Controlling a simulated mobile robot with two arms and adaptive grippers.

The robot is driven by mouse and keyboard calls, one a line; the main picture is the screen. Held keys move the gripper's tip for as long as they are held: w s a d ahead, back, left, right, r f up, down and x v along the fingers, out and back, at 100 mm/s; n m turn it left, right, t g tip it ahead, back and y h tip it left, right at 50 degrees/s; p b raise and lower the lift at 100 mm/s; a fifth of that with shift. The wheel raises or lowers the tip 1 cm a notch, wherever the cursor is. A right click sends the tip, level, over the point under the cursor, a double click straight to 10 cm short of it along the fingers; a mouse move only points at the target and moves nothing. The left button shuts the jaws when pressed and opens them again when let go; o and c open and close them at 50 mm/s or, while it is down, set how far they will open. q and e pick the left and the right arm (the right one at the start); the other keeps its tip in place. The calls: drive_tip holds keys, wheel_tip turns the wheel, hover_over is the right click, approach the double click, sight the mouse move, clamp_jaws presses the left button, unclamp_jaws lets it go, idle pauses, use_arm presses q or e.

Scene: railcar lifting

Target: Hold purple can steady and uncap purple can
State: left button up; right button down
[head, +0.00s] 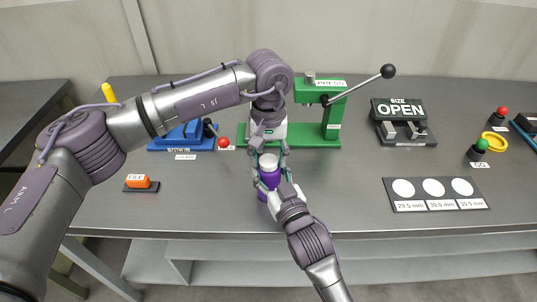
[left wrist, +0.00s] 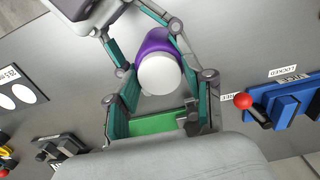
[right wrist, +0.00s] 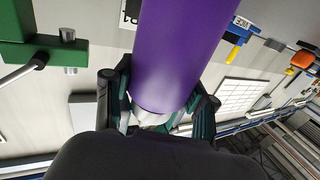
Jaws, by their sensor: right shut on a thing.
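The purple can (head: 269,178) with a white cap (head: 269,160) stands upright near the middle of the table front. My right gripper (head: 273,184) is shut around the can body from the front; the purple body (right wrist: 178,60) fills the middle of the right wrist view between its fingers. My left gripper (head: 269,152) is above the can, pointing down. In the left wrist view its fingers are open on either side of the white cap (left wrist: 160,75), with gaps visible. The can's lower part is partly hidden by my right gripper.
A green press (head: 334,115) with a black-knobbed lever stands behind the can. A blue device (head: 182,136) with a red-knobbed lever is to the left, near an orange block (head: 138,181). A size plate (head: 436,205) with white discs and an OPEN sign (head: 399,108) are right.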

use_arm(q)
drive_tip(key=c, duration=0.8)
use_arm(e)
drive_tip(key=shift+f, duration=0.1)
use_arm(q)
drive_tip(key=shift+o, duration=0.2)
drive_tip(key=n, duration=1.6)
drive_tip(key=shift+n, duration=0.3)
drive_tip(key=n, duration=1)
drive_tip(key=shift+r, duration=0.1)
drive_tip(key=n, duration=0.9)
